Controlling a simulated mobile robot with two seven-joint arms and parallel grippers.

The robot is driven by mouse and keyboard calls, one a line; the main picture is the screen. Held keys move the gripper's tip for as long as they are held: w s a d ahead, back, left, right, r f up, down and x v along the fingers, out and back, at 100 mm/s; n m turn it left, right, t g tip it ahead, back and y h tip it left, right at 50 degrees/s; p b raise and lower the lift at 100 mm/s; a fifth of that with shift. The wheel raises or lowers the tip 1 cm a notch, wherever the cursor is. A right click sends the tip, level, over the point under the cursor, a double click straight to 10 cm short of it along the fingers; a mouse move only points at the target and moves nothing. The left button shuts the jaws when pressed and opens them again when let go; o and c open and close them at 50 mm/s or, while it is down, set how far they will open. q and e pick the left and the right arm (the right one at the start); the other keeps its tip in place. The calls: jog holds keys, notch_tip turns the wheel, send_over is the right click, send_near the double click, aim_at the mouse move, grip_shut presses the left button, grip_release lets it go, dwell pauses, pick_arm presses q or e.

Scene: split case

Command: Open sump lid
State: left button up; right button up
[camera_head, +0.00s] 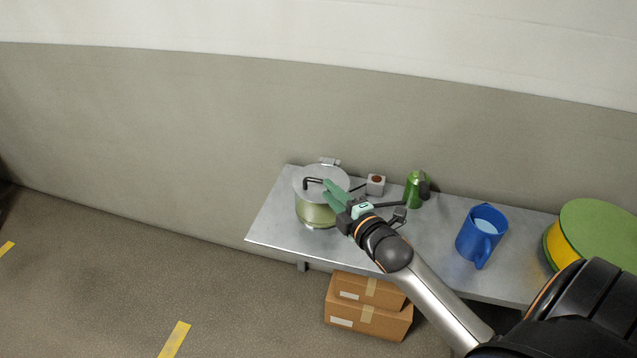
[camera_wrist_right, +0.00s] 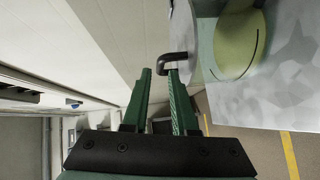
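The sump (camera_head: 315,214) is a round pot with a translucent greenish body, standing at the left end of a metal table. Its grey round lid (camera_head: 331,174) lies flat and shut on top, with a hinge at the back edge. A dark bent handle (camera_head: 313,181) sits on the lid; it also shows in the right wrist view (camera_wrist_right: 172,58). My right gripper (camera_head: 329,188) is over the lid, its green fingers pointing at the handle. In the right wrist view the fingers (camera_wrist_right: 160,74) are apart, and the handle's bent end is at the gap between the tips. My left gripper is out of view.
On the table (camera_head: 268,222), right of the sump, are a small box with a brown-red top (camera_head: 376,184), a green bottle (camera_head: 413,190), a blue jug (camera_head: 480,236) and a green-and-yellow drum (camera_head: 600,233). Cardboard boxes (camera_head: 366,306) sit below. A wall stands behind.

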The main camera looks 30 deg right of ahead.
aim_at(320, 183)
jog(key=shift+w+d+f+b, duration=0.1)
jog(key=shift+w+f+b, duration=0.05)
jog(key=shift+w, duration=0.85)
jog(key=shift+w+f+b, duration=0.1)
jog(key=shift+w+b, duration=0.1)
jog(key=shift+w, duration=0.75)
jog(key=shift+w+d+f+b, duration=0.1)
jog(key=shift+w+f+b, duration=0.05)
jog(key=shift+w, duration=0.85)
jog(key=shift+c, duration=0.3)
grip_shut()
